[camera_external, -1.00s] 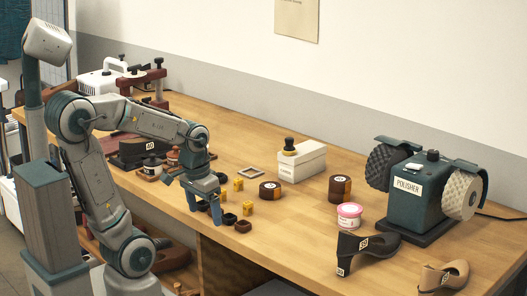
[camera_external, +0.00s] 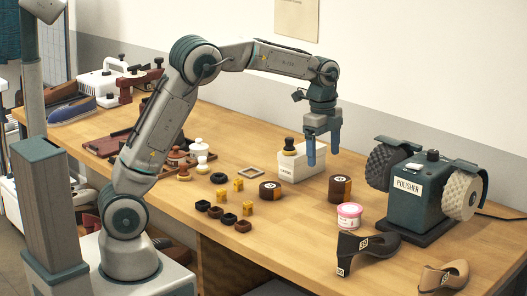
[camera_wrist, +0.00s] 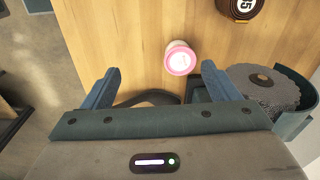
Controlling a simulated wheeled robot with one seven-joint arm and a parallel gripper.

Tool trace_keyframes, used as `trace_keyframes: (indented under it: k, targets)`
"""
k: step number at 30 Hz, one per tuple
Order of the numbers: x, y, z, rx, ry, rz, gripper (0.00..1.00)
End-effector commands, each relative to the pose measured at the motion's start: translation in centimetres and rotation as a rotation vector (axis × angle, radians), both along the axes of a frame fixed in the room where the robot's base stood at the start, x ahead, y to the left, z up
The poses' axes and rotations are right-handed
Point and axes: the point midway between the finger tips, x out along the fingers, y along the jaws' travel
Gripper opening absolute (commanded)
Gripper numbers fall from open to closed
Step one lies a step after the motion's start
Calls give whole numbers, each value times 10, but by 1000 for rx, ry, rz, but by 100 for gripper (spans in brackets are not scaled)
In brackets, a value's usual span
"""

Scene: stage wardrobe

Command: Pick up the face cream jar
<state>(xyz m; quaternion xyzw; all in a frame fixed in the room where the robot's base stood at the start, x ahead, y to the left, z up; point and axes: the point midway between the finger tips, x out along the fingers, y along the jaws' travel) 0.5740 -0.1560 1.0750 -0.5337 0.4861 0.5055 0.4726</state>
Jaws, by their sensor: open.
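The face cream jar (camera_external: 349,215) is a small white and pink tub with a pink lid, standing upright on the bench left of the polisher. In the wrist view the jar (camera_wrist: 180,58) shows from above, ahead of my fingertips and between their lines. My gripper (camera_external: 322,155) is open and empty, pointing down well above the bench, behind and a little left of the jar in the external view. Its two blue fingers (camera_wrist: 160,85) stand wide apart in the wrist view. Nothing touches the jar.
The polisher (camera_external: 418,193) stands right of the jar. A dark heeled shoe form (camera_external: 368,247) lies just in front. A brown round tin (camera_external: 340,188) is behind the jar, and a white box (camera_external: 302,164) is further back. Small tins and yellow pieces (camera_external: 247,208) lie left.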

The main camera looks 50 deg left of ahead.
Motion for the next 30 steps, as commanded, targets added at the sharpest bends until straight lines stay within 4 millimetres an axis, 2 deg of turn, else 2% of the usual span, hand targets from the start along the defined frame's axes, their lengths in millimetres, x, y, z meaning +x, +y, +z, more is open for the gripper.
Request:
trace_keyframes:
  k: [1, 3, 9, 14, 24, 30]
  targets:
    - [11, -16, -8, 12, 4, -79, 82]
    - [21, -33, -15, 22, 5, -182, 82]
    - [35, -62, -28, 42, 8, -354, 82]
    - [36, -66, -43, 45, 14, -381, 82]
    - [37, -66, -104, 44, 13, -377, 82]
    - [38, -64, -117, 44, 10, -377, 82]
